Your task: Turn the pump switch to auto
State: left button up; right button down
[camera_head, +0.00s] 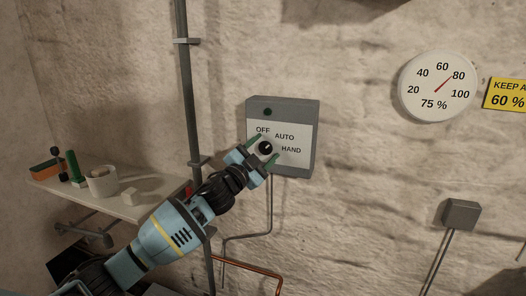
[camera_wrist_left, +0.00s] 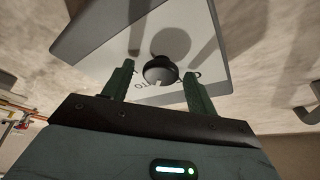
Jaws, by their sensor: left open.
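The pump switch is a round black knob (camera_head: 265,148) on a white plate of a grey wall box (camera_head: 310,120). The labels OFF, AUTO and HAND stand around its upper right side. In the left wrist view the knob (camera_wrist_left: 160,68) shows a small white mark at its lower edge; I cannot tell surely which label it points to. My left gripper (camera_head: 262,151) is at the box with its fingers apart, one on either side of the knob. In the left wrist view the gripper (camera_wrist_left: 159,72) shows gaps between both fingers and the knob. My right gripper is out of view.
A dark green lamp (camera_head: 268,111) sits on the box. A vertical pipe (camera_head: 186,90) runs left of it. A shelf (camera_head: 130,208) at left holds a mug (camera_head: 102,182) and small items. A round gauge (camera_head: 438,87) and a small grey box (camera_head: 461,214) are on the right wall.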

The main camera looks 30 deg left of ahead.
pick_arm(q)
jog(key=shift+s+f, duration=0.1)
jog(key=v, duration=0.7)
jog(key=shift+s+b, duration=0.3)
jog(key=shift+b, duration=0.15)
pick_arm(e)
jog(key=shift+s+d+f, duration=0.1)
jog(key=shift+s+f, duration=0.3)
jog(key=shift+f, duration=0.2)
